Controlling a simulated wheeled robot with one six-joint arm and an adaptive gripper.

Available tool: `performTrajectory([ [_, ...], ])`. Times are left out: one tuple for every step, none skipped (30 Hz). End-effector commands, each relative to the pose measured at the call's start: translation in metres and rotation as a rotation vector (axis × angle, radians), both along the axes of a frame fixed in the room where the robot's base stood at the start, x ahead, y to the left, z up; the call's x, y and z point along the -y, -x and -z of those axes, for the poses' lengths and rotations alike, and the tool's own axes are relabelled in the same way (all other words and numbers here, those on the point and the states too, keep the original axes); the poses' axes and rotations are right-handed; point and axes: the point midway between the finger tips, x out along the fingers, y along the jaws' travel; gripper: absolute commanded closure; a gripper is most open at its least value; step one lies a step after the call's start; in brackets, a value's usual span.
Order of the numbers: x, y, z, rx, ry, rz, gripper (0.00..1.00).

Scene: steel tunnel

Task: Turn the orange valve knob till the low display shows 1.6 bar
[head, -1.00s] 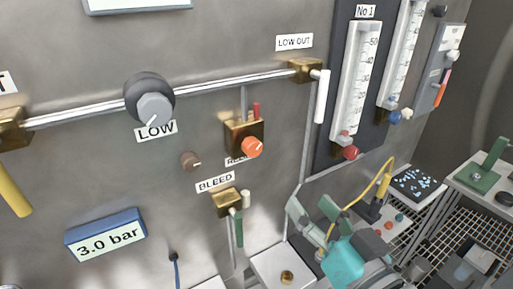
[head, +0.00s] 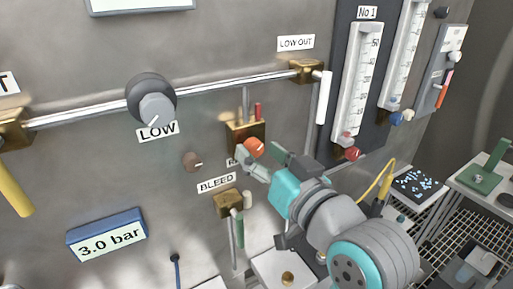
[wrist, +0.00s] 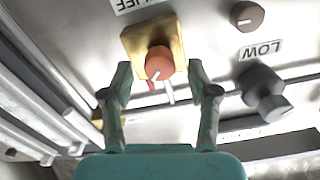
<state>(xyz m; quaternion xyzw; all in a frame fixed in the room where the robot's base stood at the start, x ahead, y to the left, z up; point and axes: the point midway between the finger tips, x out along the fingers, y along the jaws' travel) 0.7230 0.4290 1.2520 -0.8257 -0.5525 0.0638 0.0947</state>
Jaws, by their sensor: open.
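The orange valve knob (head: 254,147) sits on a brass block (head: 237,137) on the steel wall, right of the LOW label. In the wrist view the knob (wrist: 159,62) shows a white pointer line. The low display (head: 107,235) reads 3.0 bar at lower left. My gripper (head: 266,158) is open just in front of the knob. In the wrist view its two fingers (wrist: 160,72) stand on either side of the knob, with gaps between them and it. My gripper hides part of the label below the brass block.
A grey LOW knob (head: 157,108) and a small brown knob (head: 193,161) are left of the orange knob. The BLEED valve (head: 228,202) is below it. A pipe (head: 220,87) runs above. Gauge tubes (head: 356,80) stand to the right.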

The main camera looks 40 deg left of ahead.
Motion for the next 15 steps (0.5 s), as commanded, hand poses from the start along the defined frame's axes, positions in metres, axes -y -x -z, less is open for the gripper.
performTrajectory([
  [-0.006,-0.003,0.000,-0.001,-0.001,-0.001,0.40],
  [-0.009,-0.004,0.000,0.000,-0.001,-0.001,0.40],
  [-0.012,-0.005,0.000,0.000,-0.001,0.000,0.40],
  [-0.014,-0.006,0.000,0.000,0.000,0.000,0.40],
  [-0.015,-0.006,0.000,0.000,0.000,0.000,0.40],
  [-0.017,-0.007,0.000,-0.001,0.000,0.000,0.40],
  [-0.018,-0.008,0.000,-0.001,0.000,0.001,0.40],
  [-0.019,-0.008,0.000,-0.001,0.000,0.001,0.40],
  [-0.019,-0.008,0.000,-0.001,0.000,0.001,0.40],
  [-0.019,-0.008,0.000,0.000,0.000,0.001,0.40],
  [-0.019,-0.008,0.000,0.000,-0.001,0.001,0.40],
  [-0.019,-0.008,0.000,0.000,-0.001,0.001,0.40],
  [-0.019,-0.008,0.000,0.000,-0.001,0.001,0.40],
  [-0.019,-0.008,0.000,0.000,-0.001,0.001,0.40],
  [-0.019,-0.008,0.000,0.000,-0.001,0.001,0.40],
])
